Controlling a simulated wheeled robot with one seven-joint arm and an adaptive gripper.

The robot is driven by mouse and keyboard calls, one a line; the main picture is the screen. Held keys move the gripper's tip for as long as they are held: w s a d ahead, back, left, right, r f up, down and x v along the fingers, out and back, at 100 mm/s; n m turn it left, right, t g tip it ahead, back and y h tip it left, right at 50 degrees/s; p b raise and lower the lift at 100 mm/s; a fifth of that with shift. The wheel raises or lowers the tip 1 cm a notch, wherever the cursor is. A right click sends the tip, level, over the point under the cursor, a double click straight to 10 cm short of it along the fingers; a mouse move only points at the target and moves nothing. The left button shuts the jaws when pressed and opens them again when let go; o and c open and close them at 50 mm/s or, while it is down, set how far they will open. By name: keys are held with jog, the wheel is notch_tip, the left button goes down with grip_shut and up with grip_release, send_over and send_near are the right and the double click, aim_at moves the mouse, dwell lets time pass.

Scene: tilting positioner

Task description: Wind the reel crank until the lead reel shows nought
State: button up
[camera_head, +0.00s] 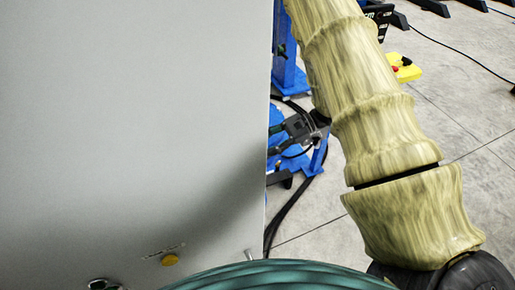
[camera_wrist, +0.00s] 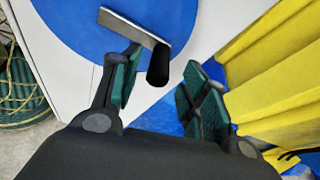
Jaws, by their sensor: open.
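The crank shows in the wrist view as a flat metal bar (camera_wrist: 133,27) with a short black handle (camera_wrist: 158,64) at its end. It stands in front of a round blue disc (camera_wrist: 75,22). My gripper (camera_wrist: 163,68) is open, with green-padded fingers. In the picture the black handle lies between the fingertips, nearer the left one; neither finger clearly touches it, and I cannot tell the depth. No reel number can be read in either view. In the head view a pale grey panel (camera_head: 130,120) and my arm hide much of the work area.
Yellow folded sheeting (camera_wrist: 285,85) stands close on the right in the wrist view. A green coil (camera_wrist: 20,95) lies at the left. In the head view, blue stand parts (camera_head: 287,70) and dark cables stand behind the panel edge; concrete floor (camera_head: 450,110) is open at right.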

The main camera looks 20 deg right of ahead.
jog(key=v, duration=0.7)
jog(key=shift+d, duration=0.3)
